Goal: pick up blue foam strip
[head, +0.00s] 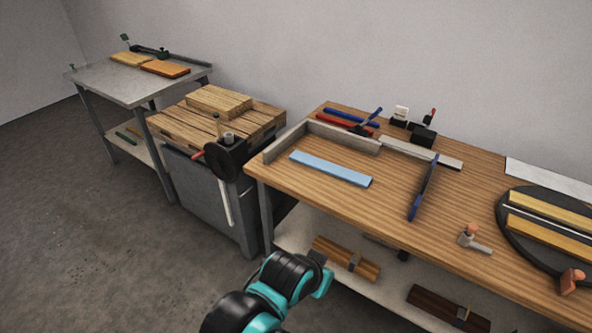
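The blue foam strip (330,169) is a flat, light-blue bar. It lies on the wooden top of the right-hand workbench, inside the corner formed by a low grey fence (343,138). Nothing covers it or touches it. A black and teal arm of mine, seemingly the left, reaches in from the bottom. Its end (318,272) is in front of the bench and below its top, well apart from the strip. Its fingers cannot be made out. My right gripper is not in view.
A blue-handled clamp-like tool (424,188) lies right of the strip. Red and dark-blue bars (346,123) lie behind the fence. A round black turntable (508,236) holds wooden strips at the right. A vise (226,157) sits at the bench's left. The bench top in front of the strip is clear.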

